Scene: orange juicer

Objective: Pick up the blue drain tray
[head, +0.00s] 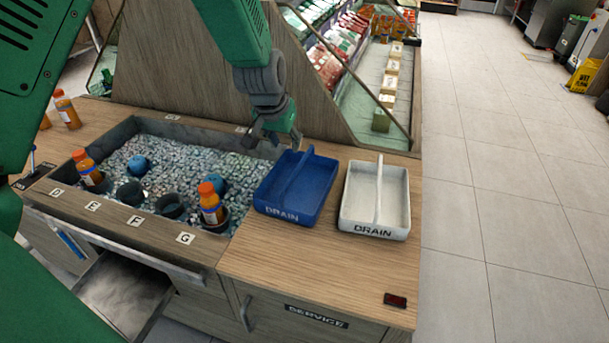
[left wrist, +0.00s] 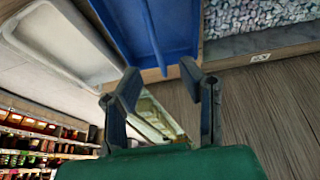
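The blue drain tray (head: 297,190) sits on the wooden counter right of the ice bin, with a divider handle along its middle and the word DRAIN on its front. My left gripper (head: 272,140) is at the tray's back left, near its rear edge. In the left wrist view the gripper (left wrist: 155,80) has its two fingers apart with nothing between them, and the blue tray (left wrist: 180,30) with its handle lies just beyond the fingertips. Contact with the tray cannot be told. My right gripper does not show in either view.
A white drain tray (head: 375,202) stands close to the right of the blue one. The ice bin (head: 140,125) on the left holds orange-capped bottles (head: 210,203) and dark cup holders. A small dark device (head: 395,300) lies at the counter's front right. The front counter is clear.

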